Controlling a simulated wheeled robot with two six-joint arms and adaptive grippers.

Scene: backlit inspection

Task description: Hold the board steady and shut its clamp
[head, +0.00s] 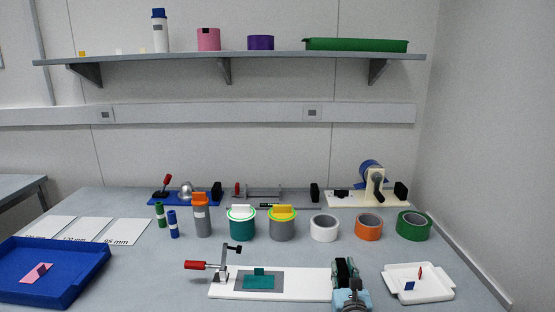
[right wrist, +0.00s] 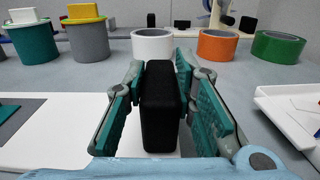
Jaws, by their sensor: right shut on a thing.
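The white board (head: 308,284) lies at the front middle of the table. It also shows at the left of the right wrist view (right wrist: 62,142). On it are a grey pad and a teal piece (head: 259,281). Its clamp (head: 222,274) stands near the left end. The red handle (head: 195,265) points left, and the black-tipped arm stands raised above the pad. My right gripper (head: 346,272) is at the board's right end. In the right wrist view its teal fingers are shut on an upright black block (right wrist: 160,108). My left gripper is out of view.
A blue tray (head: 88,273) with a pink piece is at left, and a white tray (head: 440,292) at right. Behind the board stand teal and grey tubs and white, orange (head: 369,228) and green tape rolls. More fixtures line the back.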

